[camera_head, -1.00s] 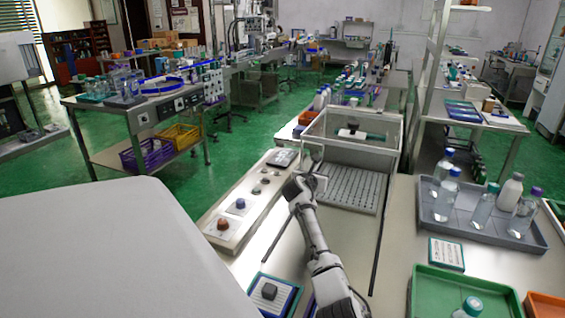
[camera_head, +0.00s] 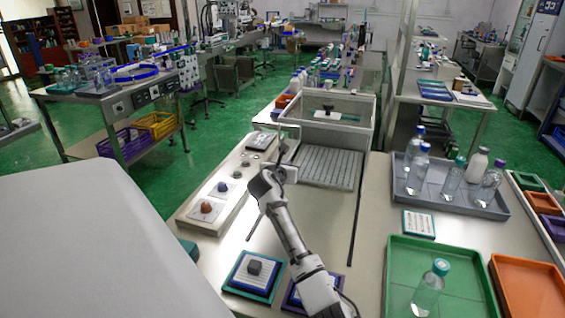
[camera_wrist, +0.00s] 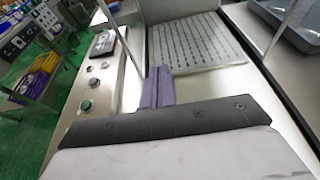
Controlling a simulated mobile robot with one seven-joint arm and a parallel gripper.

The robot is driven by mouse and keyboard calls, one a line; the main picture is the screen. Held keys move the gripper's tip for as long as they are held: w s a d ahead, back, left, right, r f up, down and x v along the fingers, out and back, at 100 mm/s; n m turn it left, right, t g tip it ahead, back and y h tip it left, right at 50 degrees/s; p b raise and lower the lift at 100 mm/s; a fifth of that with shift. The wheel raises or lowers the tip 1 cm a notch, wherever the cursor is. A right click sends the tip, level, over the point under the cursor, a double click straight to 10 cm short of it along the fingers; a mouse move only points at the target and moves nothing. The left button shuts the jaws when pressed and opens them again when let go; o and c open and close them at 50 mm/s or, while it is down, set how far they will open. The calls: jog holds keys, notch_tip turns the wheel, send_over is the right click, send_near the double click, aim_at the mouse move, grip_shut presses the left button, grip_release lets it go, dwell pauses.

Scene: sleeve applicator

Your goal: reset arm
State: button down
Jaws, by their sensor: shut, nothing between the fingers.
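My gripper shows in the wrist view (camera_wrist: 159,84) as two purple-grey fingers closed together with nothing between them. It is above the bench between a control panel (camera_wrist: 103,80) and a perforated metal plate (camera_wrist: 195,45). In the head view my white and dark arm reaches forward from the bottom edge, and the gripper is small and hard to make out near the plate's front left. The sleeve applicator has a clear-walled box (camera_head: 350,115) behind the perforated plate (camera_head: 328,167) and a control panel (camera_head: 218,197) with knobs on its left.
A grey tray (camera_head: 462,207) with several bottles stands on the right. A green tray (camera_head: 462,285) with one bottle (camera_head: 429,288) and an orange tray (camera_head: 528,292) are at the front right. A small dark block sits on a blue-edged pad (camera_head: 255,284). A white surface (camera_head: 90,245) fills the lower left.

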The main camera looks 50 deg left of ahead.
jog(key=v, duration=0.4)
jog(key=shift+b, duration=0.35)
